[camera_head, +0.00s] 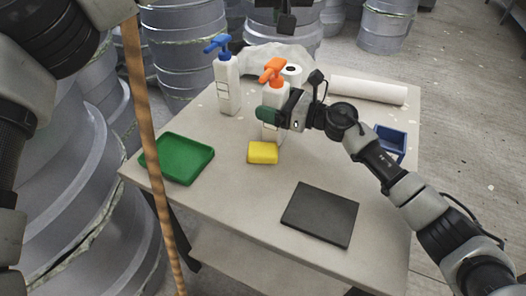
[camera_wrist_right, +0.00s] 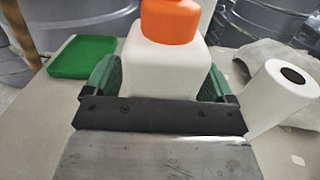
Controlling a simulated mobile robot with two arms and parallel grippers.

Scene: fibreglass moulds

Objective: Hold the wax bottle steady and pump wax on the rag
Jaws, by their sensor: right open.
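A white bottle (camera_head: 273,101) with an orange pump head (camera_head: 272,70) stands upright on the table. A second white bottle (camera_head: 228,88) with a blue pump head (camera_head: 217,44) stands to its left. I cannot tell which holds wax. My right gripper (camera_head: 269,114) is open at the orange-pump bottle. In the right wrist view its green fingers stand on either side of the bottle's white body (camera_wrist_right: 165,68). A crumpled pale grey cloth (camera_head: 262,58) lies behind the bottles; it may be the rag. My left gripper is not in view.
The table (camera_head: 220,200) also holds a green tray (camera_head: 178,158), a yellow sponge-like block (camera_head: 262,153), a dark flat pad (camera_head: 320,214), a blue bin (camera_head: 390,140) and white rolls (camera_head: 368,91). A brown pole (camera_head: 150,150) crosses the left side. Large grey moulds stand around.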

